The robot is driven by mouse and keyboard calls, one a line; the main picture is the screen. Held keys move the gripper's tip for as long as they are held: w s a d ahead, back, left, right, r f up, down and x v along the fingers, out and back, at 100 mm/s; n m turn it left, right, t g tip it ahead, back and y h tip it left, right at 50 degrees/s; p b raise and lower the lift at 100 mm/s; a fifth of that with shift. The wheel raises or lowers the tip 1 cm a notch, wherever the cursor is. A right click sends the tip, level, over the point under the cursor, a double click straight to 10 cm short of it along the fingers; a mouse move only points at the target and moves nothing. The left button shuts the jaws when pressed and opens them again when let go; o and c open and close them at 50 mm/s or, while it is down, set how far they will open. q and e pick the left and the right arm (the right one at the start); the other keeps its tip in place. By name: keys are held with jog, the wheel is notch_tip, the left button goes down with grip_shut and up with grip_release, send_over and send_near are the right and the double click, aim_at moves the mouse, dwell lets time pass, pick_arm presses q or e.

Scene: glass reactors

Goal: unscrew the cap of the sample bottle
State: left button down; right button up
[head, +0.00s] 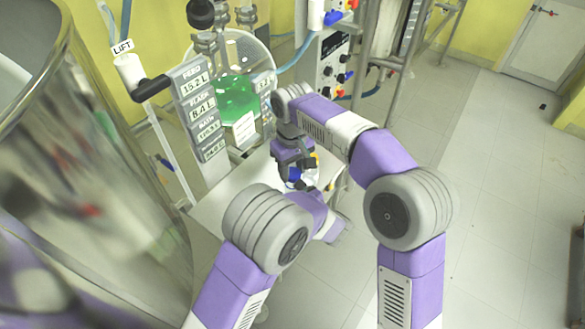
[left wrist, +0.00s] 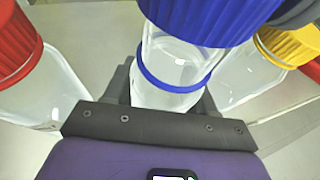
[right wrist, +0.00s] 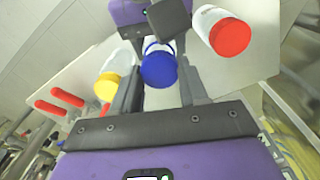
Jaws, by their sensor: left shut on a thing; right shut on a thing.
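The sample bottle is clear glass (left wrist: 165,98) with a ribbed blue cap (left wrist: 200,14). My left gripper (left wrist: 168,82) is shut on its glass body, below the blue collar. My right gripper (right wrist: 160,80) is shut on the blue cap (right wrist: 159,66) from above, one finger on each side. In the head view the blue cap (head: 294,175) shows small under my right gripper (head: 292,160), and the left gripper is mostly hidden behind my arms.
A red-capped bottle (right wrist: 226,34) and a yellow-capped bottle (right wrist: 111,82) stand close on either side. They stand on a pale bench (head: 225,200). Behind it are a glass reactor with green liquid (head: 238,95) and a control panel (head: 333,68). A large steel vessel (head: 95,150) is at left.

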aim_at(293, 172)
jog(key=shift+r, duration=2)
pick_arm(q)
jog(key=shift+c, duration=1.4)
grip_release()
